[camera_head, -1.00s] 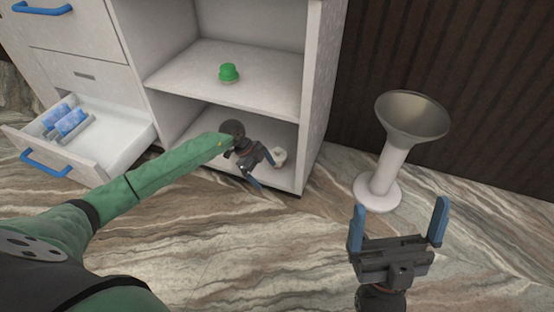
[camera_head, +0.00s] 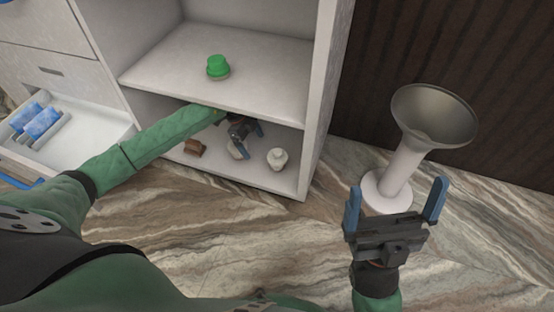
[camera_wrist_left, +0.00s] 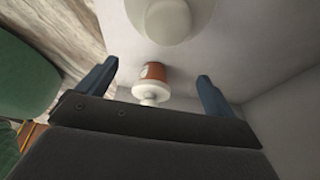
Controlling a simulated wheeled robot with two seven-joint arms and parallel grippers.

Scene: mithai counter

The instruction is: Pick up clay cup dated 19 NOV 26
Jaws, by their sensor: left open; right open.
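In the left wrist view, a terracotta clay cup (camera_wrist_left: 153,72) with a pale label and a white knobbed top (camera_wrist_left: 150,92) shows between the fingers of my open left gripper (camera_wrist_left: 155,80). The label's date is too small to read. In the head view my left gripper (camera_head: 251,142) is inside the lower cabinet shelf, partly covering a whitish thing (camera_head: 235,151). A brown object (camera_head: 194,147) lies left of it; I cannot tell whether it is the same cup. My right gripper (camera_head: 396,208) is open and empty over the floor.
A white jar-like object (camera_head: 278,159) stands right on the lower shelf. A green-lidded item (camera_head: 217,67) stands on the upper shelf (camera_head: 265,85). An open drawer (camera_head: 90,150) holds blue packets (camera_head: 40,122). A funnel-topped stand (camera_head: 400,160) is at right.

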